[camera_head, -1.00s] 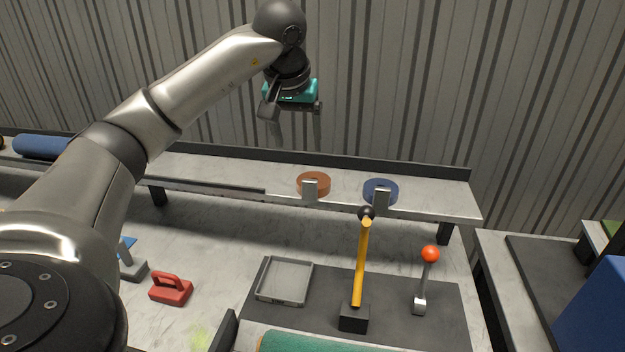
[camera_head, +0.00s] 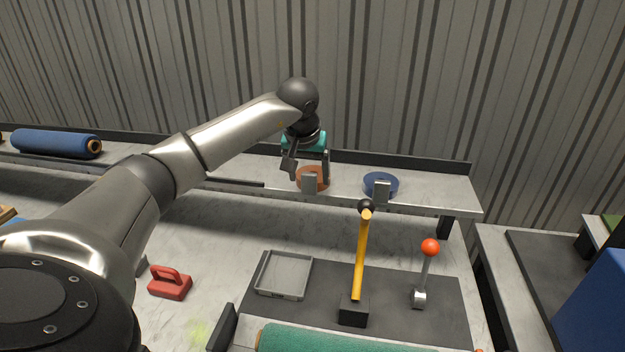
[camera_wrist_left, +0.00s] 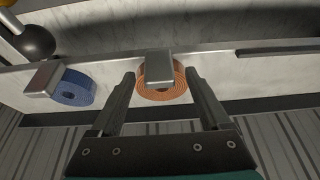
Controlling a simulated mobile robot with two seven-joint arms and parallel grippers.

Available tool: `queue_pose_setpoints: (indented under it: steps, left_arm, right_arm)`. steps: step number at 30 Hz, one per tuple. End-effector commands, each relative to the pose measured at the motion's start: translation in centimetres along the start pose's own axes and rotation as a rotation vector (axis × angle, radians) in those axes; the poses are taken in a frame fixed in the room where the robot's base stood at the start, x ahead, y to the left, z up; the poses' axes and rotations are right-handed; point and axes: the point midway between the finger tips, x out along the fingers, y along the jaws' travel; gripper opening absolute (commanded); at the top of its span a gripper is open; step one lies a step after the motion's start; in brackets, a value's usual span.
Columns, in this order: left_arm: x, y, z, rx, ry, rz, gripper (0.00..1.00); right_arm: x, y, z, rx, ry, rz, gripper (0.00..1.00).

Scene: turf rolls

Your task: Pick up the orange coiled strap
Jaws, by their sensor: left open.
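The orange coiled strap (camera_head: 314,174) lies on the raised shelf, behind a small grey metal tab (camera_head: 309,184) at the shelf's front edge. It also shows in the left wrist view (camera_wrist_left: 161,93), a spiral coil partly covered by the tab. My left gripper (camera_head: 309,176) is open, pointing down, with one finger on each side of the strap. In the left wrist view the fingers (camera_wrist_left: 163,82) flank the coil with gaps on both sides. Whether they reach down to its full depth I cannot tell. My right gripper is not in view.
A blue coiled strap (camera_head: 381,183) sits to the right behind its own tab. A yellow lever (camera_head: 361,260) with a black knob rises in front of the shelf. An orange-knobbed lever (camera_head: 430,249), a grey tray (camera_head: 285,275) and a red handled block (camera_head: 170,283) stand below. A blue roll (camera_head: 55,143) lies far left.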

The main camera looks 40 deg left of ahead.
Motion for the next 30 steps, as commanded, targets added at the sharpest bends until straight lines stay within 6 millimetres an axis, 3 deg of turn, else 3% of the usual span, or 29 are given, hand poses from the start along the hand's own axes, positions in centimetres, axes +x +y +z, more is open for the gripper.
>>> queue_pose_setpoints:
  steps: [7, 27, 30]
  left_arm:
    - [0.08, 0.02, -0.02, 0.001, 0.001, 0.001, 0.78]
    - [0.03, -0.01, -0.03, 0.0, 0.001, 0.0, 0.02]
    - [0.03, -0.01, -0.03, 0.0, 0.001, 0.001, 0.0]
  right_arm:
    - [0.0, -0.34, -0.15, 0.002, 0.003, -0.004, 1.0]
    - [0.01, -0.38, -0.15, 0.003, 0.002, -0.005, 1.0]
    - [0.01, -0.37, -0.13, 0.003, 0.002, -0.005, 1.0]
